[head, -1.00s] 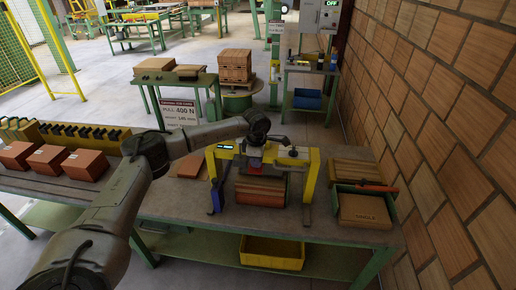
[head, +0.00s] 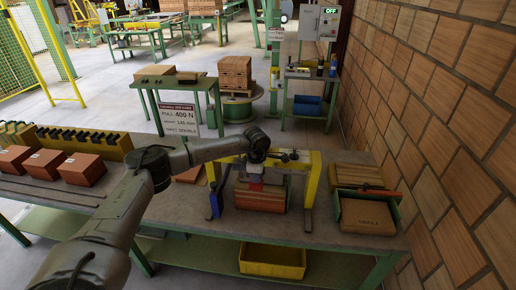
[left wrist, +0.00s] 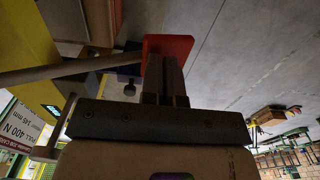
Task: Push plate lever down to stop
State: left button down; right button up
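A yellow frame (head: 314,172) stands on the bench over reddish-brown bricks (head: 262,202). My left gripper (head: 256,172) is at the frame's top, left of its middle. A small red part (head: 255,179) shows just below it; the red part also shows in the left wrist view (left wrist: 178,45). There, my left gripper's dark fingers (left wrist: 165,78) are close together with their tips against or just before the red part; contact is unclear. A grey bar (left wrist: 75,68) runs left from near the red part. I cannot tell for sure which part is the plate lever. My right gripper is not in view.
A box in a green tray (head: 366,215) lies right, near the brick wall (head: 450,130). Loose bricks (head: 82,169) lie left. A yellow bin (head: 272,256) is below the bench.

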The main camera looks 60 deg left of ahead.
pick_arm(q)
jog(key=shift+s, duration=0.1)
notch_tip(320, 180, up, 16)
jog(key=p, duration=1.2)
jog(key=shift+d+f, duration=0.15)
jog(key=shift+f, duration=0.05)
notch_tip(320, 180, up, 5)
jog(key=p, duration=0.4)
dwell(0.4)
